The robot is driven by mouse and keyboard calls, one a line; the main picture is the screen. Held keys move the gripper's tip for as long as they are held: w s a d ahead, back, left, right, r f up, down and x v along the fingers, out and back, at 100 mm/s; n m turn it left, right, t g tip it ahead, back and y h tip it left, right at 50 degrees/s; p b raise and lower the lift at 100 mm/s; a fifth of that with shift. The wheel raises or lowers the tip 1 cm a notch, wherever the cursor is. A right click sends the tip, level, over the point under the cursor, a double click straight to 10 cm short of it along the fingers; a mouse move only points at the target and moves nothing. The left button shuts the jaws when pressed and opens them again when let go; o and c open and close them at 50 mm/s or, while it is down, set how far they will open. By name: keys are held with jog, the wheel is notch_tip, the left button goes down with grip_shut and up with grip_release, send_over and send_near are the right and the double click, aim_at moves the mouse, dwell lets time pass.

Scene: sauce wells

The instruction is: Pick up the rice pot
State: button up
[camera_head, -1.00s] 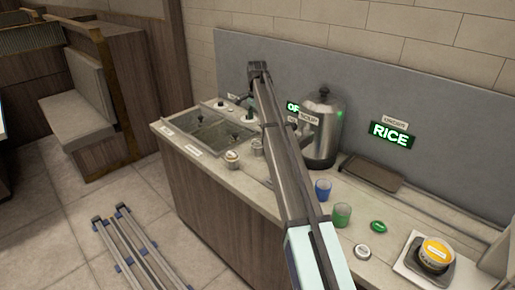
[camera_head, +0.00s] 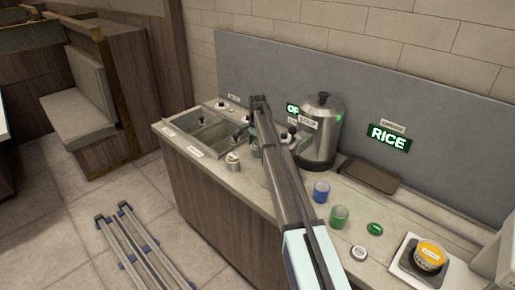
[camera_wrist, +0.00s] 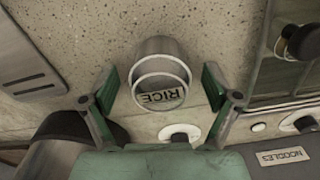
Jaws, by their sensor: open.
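The rice pot (camera_wrist: 160,68) is a small grey metal cylinder on the speckled counter in the wrist view. An upside-down "RICE" label shows on it. My gripper (camera_wrist: 161,88) is open, with one green finger to the left of the pot and one to the right. I see no clear contact, and the fingers do not grip it. In the head view my arm hides most of the gripper, and I cannot make out the rice pot there.
A small lidded jar (camera_head: 232,161) stands at the counter's front edge. Sunken wells (camera_head: 203,131) lie behind it. A tall soup urn (camera_head: 319,133) stands right of my arm. A blue cup (camera_head: 321,191), a green cup (camera_head: 339,216) and a dark tray (camera_head: 370,177) are further right.

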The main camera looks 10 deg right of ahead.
jog(key=shift+f, duration=0.7)
jog(key=c, duration=1.4)
jog(key=shift+r, duration=0.15)
